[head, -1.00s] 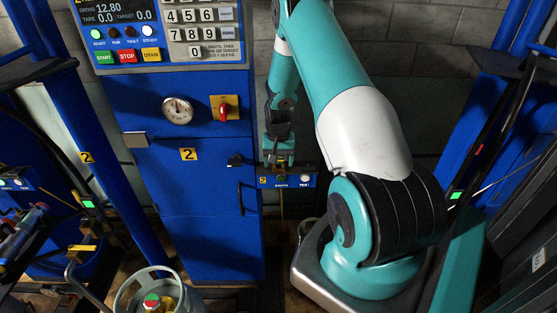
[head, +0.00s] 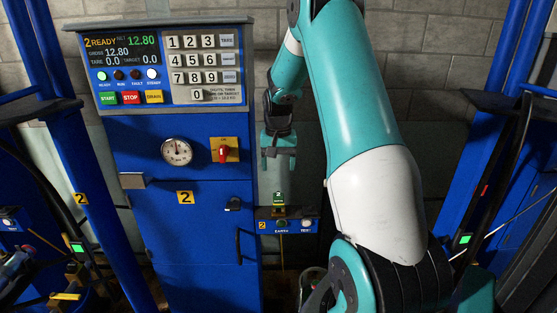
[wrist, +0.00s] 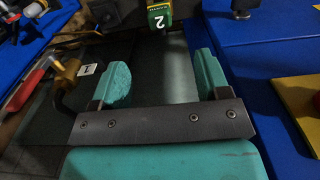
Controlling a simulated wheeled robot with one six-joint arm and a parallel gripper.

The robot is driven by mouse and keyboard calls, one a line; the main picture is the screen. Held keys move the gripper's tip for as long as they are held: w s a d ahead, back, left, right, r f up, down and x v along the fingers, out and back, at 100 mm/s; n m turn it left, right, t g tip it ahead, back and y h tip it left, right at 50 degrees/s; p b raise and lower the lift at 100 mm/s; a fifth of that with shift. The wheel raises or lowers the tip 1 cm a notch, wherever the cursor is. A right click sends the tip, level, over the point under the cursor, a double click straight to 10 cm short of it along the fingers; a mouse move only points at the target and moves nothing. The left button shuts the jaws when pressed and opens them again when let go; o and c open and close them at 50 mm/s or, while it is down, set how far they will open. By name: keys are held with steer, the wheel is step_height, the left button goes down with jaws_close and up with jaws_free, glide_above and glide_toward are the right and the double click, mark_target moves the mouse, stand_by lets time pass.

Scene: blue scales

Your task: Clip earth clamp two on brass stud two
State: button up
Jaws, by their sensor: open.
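Earth clamp two, with its green tag marked 2 (head: 279,198), is at the small blue earth box (head: 287,226) right of the blue cabinet. The tag also shows large in the wrist view (wrist: 159,18), beyond my fingertips. Brass shows just under the tag in the head view; I cannot make out brass stud two apart from the clamp, or whether the jaws grip it. My gripper (head: 278,164) is above the clamp and apart from it. In the wrist view my gripper (wrist: 165,68) has its two teal fingers wide apart with nothing between them.
The blue cabinet (head: 185,240) stands close on the left, with a keypad, gauge (head: 177,152), red switch (head: 223,153) and handle. In the wrist view a brass clamp with a tag marked 1 (wrist: 68,72) is left of my fingers. Blue posts and hoses stand either side.

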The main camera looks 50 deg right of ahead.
steer(key=shift+r, duration=1.45)
steer(key=s+a+r+n+t+y+b, duration=0.1)
steer(key=a+r+n, duration=0.25)
steer(key=a, duration=0.85)
steer(key=s+a+r+n+y, duration=0.15)
steer(key=a+n, duration=0.35)
steer(key=a, duration=0.7)
steer(key=s+a+r+n+g+y+b, duration=0.1)
steer(key=s+a+n, duration=0.7)
steer(key=s+a, duration=0.9)
steer(key=shift+s+a+r+n+y, duration=0.25)
steer(key=shift+s+r+n+y, duration=0.1)
steer(key=shift+s, duration=0.15)
